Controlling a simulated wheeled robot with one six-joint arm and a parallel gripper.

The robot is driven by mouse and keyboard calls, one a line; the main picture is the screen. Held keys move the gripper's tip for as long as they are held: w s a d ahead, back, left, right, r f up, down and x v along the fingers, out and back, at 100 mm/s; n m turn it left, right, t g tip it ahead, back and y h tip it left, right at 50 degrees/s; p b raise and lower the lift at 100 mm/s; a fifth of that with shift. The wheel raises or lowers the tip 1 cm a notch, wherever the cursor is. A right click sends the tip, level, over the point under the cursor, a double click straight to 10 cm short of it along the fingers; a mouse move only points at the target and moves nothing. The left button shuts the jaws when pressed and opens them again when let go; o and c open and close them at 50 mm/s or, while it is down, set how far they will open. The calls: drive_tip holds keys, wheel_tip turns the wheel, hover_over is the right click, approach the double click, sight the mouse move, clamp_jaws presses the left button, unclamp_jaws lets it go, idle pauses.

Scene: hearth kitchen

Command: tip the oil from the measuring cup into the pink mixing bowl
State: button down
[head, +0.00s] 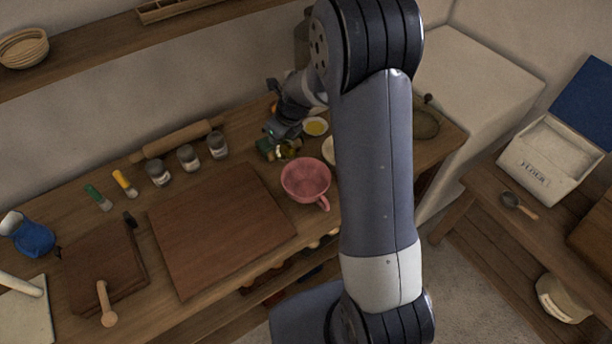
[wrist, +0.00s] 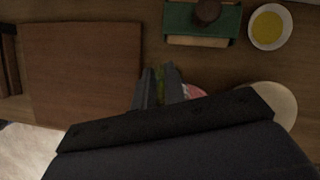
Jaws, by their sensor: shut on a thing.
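The pink mixing bowl (head: 306,181) stands on the wooden worktop, right of the large brown board, with its handle toward the lower right. In the wrist view only a pink sliver of the bowl (wrist: 195,91) shows past my gripper (wrist: 160,86). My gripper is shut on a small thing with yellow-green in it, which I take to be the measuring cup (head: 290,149). In the head view the cup is just behind and left of the bowl. Its shape and tilt are mostly hidden by my fingers and wrist.
A small white dish with yellow contents (head: 316,127) stands behind the bowl; a green block with a brown knob (wrist: 203,14) is beside it. A pale round dish (wrist: 274,103) lies right of my gripper. Several jars (head: 188,158) line the back. The brown board (head: 220,230) is bare.

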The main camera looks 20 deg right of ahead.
sight(286, 141)
drive_tip(key=shift+s+d+r+t, duration=0.1)
drive_tip(key=shift+d+t, duration=0.05)
drive_tip(key=shift+t, duration=0.15)
drive_tip(key=shift+s+t+y, duration=0.15)
drive_tip(key=shift+t+y, duration=0.15)
drive_tip(key=shift+y, duration=0.2)
drive_tip(key=shift+s+d+f+t, duration=0.15)
drive_tip(key=shift+d+f+t, duration=0.05)
drive_tip(key=shift+f+t, duration=0.1)
drive_tip(key=shift+s+d+f+t+y, duration=0.2)
drive_tip(key=shift+t+y, duration=0.1)
drive_tip(key=shift+y, duration=0.1)
drive_tip(key=shift+f+b, duration=0.35)
drive_tip(key=shift+b, duration=0.25)
drive_tip(key=shift+s+d+f+t+y+b, duration=0.2)
drive_tip(key=shift+t+y+b, duration=0.15)
drive_tip(key=shift+b, duration=0.85)
drive_tip(key=b, duration=0.3)
drive_tip(key=shift+s+d+r+t+y, duration=0.1)
drive_tip(key=shift+s+t+y, duration=0.15)
drive_tip(key=shift+t, duration=0.1)
drive_tip(key=shift+r+t+b, duration=0.3)
drive_tip(key=shift+r+b, duration=0.05)
drive_tip(key=shift+r, duration=0.15)
drive_tip(key=shift+s+d+b, duration=0.1)
drive_tip(key=shift+b, duration=0.25)
